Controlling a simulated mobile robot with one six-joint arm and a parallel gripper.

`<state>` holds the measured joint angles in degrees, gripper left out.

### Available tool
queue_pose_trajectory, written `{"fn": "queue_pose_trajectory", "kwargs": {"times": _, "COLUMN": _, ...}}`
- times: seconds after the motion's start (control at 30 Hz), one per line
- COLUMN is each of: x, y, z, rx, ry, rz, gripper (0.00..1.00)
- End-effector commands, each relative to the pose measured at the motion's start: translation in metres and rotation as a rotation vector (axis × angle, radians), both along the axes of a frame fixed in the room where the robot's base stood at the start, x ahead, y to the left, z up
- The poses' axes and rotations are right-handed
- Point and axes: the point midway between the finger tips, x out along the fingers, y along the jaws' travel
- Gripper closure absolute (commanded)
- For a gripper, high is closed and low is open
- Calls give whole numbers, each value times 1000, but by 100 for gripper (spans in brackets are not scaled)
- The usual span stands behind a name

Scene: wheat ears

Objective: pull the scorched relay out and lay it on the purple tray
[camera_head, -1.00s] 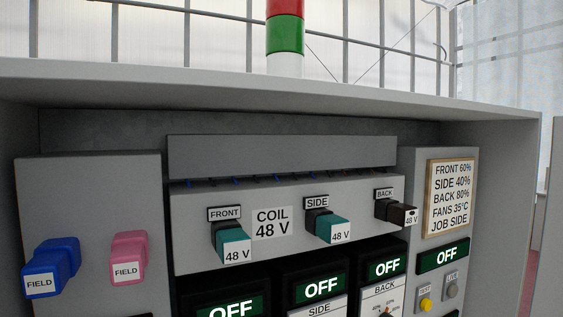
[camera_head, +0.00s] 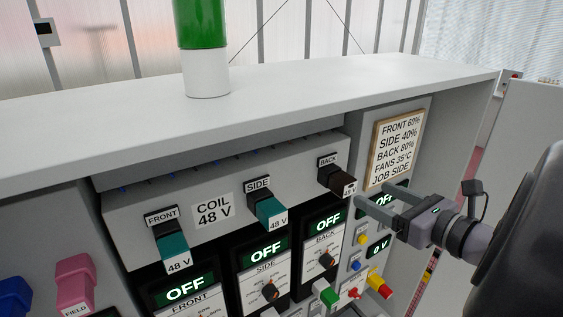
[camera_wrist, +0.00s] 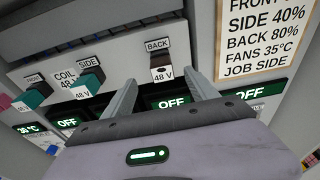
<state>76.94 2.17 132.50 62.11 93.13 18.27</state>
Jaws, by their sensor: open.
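The scorched relay (camera_head: 336,178) is dark brown, marked 48 V, and sits in the socket labelled BACK. It also shows in the wrist view (camera_wrist: 162,63), just beyond the fingertips and roughly between them. My gripper (camera_head: 372,194) is open and empty, just right of the relay and in front of the panel. Its two fingers (camera_wrist: 161,82) point at the relay in the wrist view; they appear apart from it. Two teal relays, FRONT (camera_head: 172,250) and SIDE (camera_head: 268,212), sit in their sockets to the left. I see no purple tray in any view.
A framed note (camera_head: 396,147) is beside the BACK socket. Below are OFF displays (camera_head: 266,254), knobs and coloured buttons. The grey cabinet top (camera_head: 300,88) overhangs the panel and carries a green and white lamp (camera_head: 203,50). Pink (camera_head: 75,282) and blue plugs are at left.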

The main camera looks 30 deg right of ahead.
Motion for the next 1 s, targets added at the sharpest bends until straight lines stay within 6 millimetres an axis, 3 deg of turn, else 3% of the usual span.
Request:
{"fn": "queue_pose_trajectory", "kwargs": {"times": 0.2, "x": 59, "y": 6, "z": -7, "rx": 0, "ry": 2, "rz": 6, "gripper": 33}}
{"fn": "queue_pose_trajectory", "kwargs": {"times": 0.33, "x": 83, "y": 8, "z": -11, "rx": -2, "ry": 2, "rz": 3, "gripper": 33}}
{"fn": "queue_pose_trajectory", "kwargs": {"times": 0.5, "x": 97, "y": 8, "z": -14, "rx": -3, "ry": 2, "rz": 1, "gripper": 33}}
{"fn": "queue_pose_trajectory", "kwargs": {"times": 0.73, "x": 98, "y": 8, "z": -15, "rx": -3, "ry": 2, "rz": 0, "gripper": 33}}
{"fn": "queue_pose_trajectory", "kwargs": {"times": 0.77, "x": 98, "y": 8, "z": -15, "rx": -3, "ry": 2, "rz": 0, "gripper": 35}}
{"fn": "queue_pose_trajectory", "kwargs": {"times": 1.0, "x": 98, "y": 8, "z": -15, "rx": -3, "ry": 2, "rz": 0, "gripper": 82}}
